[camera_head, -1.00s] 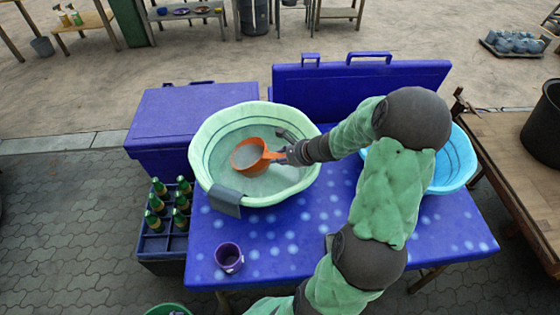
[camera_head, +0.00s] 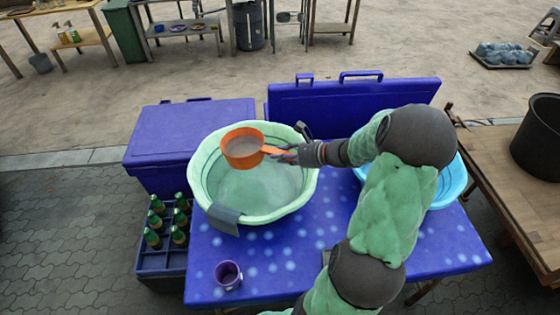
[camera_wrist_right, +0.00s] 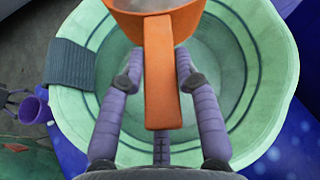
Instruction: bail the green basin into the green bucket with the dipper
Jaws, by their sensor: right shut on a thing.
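The orange dipper (camera_head: 243,147) is held above the far part of the green basin (camera_head: 213,207), with cloudy liquid in its cup. My right gripper (camera_head: 284,153) is shut on the dipper's handle; in the right wrist view my fingers (camera_wrist_right: 158,75) lie on both sides of the handle. The basin stands on the blue table and holds pale, cloudy liquid. A grey cloth hangs over its near rim. The green bucket is not clearly seen in the head view now.
A purple cup (camera_head: 228,275) stands near the table's front edge. A light blue basin (camera_head: 449,182) is partly hidden behind my right arm. A crate of green bottles (camera_head: 161,262) stands left of the blue table (camera_head: 290,258). A blue cooler (camera_head: 187,133) is behind it.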

